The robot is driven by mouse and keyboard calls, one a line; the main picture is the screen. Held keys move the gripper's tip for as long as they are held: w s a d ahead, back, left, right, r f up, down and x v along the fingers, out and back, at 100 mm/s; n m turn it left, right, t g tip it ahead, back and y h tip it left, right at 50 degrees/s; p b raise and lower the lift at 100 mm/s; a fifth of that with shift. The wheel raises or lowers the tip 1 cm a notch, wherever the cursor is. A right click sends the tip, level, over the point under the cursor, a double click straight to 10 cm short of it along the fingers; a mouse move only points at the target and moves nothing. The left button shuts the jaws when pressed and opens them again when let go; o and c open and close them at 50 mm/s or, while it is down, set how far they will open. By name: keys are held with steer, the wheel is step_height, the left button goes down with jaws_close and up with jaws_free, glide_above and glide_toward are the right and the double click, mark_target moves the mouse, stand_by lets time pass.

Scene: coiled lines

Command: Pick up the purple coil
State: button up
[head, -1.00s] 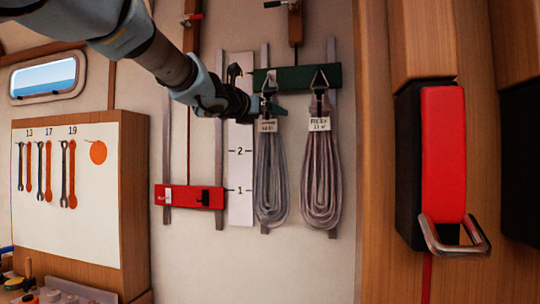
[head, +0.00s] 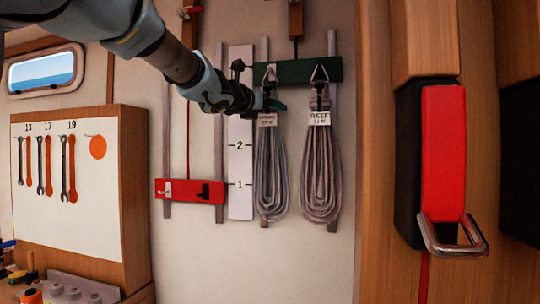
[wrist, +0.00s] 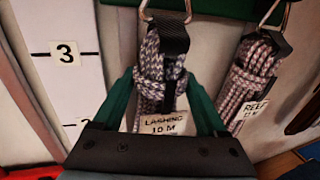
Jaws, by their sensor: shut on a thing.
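Two coils hang side by side from metal clips on a green rail (head: 295,71). The left coil (head: 271,175) is grey-violet, with a tag reading LASHING 10 M in the wrist view. The right coil (head: 321,175) is more pinkish mauve, with a tag reading REEF. My gripper (head: 268,101) is at the top of the left coil. In the wrist view its green fingers are on either side of the left coil's (wrist: 160,75) wrapped neck, shut on it. That coil still hangs from its clip. The right coil (wrist: 255,80) is beside the gripper, apart from it.
A red rail (head: 189,191) is lower left, beside a numbered white scale strip (head: 240,165). A wrench board (head: 65,200) is far left. A red panel with a metal handle (head: 443,150) is at right. Bare wall is below the coils.

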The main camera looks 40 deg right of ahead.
jaws_close()
steer(key=shift+r, duration=0.25)
